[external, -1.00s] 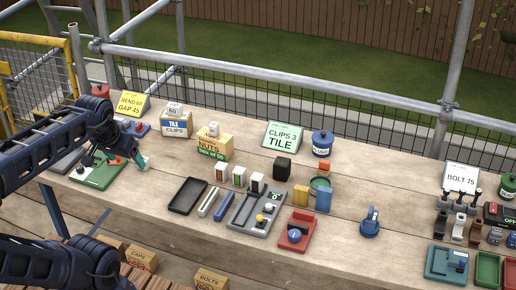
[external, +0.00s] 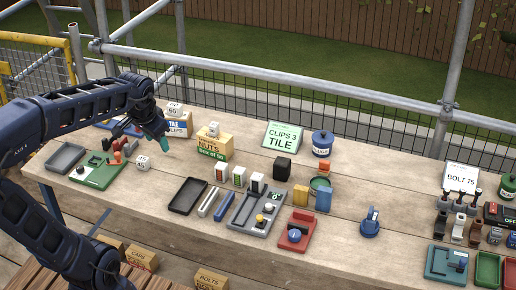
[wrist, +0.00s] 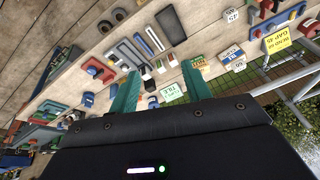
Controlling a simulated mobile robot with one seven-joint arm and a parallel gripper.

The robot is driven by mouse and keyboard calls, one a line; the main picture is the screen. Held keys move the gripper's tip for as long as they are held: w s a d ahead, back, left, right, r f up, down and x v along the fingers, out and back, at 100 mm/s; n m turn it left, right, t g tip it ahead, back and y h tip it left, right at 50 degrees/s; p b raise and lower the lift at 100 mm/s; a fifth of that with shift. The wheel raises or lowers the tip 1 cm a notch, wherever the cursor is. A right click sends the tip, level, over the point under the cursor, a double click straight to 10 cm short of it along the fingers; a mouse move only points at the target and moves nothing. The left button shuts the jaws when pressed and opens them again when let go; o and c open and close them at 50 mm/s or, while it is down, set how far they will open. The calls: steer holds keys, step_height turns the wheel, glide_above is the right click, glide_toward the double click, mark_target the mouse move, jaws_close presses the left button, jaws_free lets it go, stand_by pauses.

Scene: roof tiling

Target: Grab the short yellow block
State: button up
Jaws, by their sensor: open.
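The short yellow block (external: 300,195) stands upright on the wooden bench in the external view, just left of a taller blue block (external: 323,199) and behind the red tray. My gripper (external: 160,139) is open and empty above the left part of the bench, well left of the yellow block. One teal fingertip shows clearly there; the other is hard to make out. In the wrist view both teal fingers of my gripper (wrist: 160,72) are spread, with the bench beyond them. The yellow block is too small to pick out surely there.
A red tray (external: 297,233) lies in front of the yellow block, and a grey tray (external: 243,220) with small parts lies to its left. A black cube (external: 282,168) and a green pot with an orange block (external: 323,173) stand behind it. A nuts box (external: 213,146) stands near my gripper.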

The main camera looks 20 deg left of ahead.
steer(key=w+d+f+m, duration=0.4)
steer(key=w+d, duration=0.2)
steer(key=w, duration=0.4)
steer(key=m+g+h, duration=0.4)
steer(key=m+h, duration=0.1)
steer(key=m, duration=0.5)
glide_above(307, 205)
steer(key=a, duration=0.6)
step_height(307, 205, down, 23)
steer(key=shift+w+x, duration=0.15)
steer(key=shift+x, duration=2.5)
steer(key=shift+w+x, duration=0.15)
steer(key=shift+x, duration=2.5)
jaws_close()
steer(key=shift+r, duration=0.15)
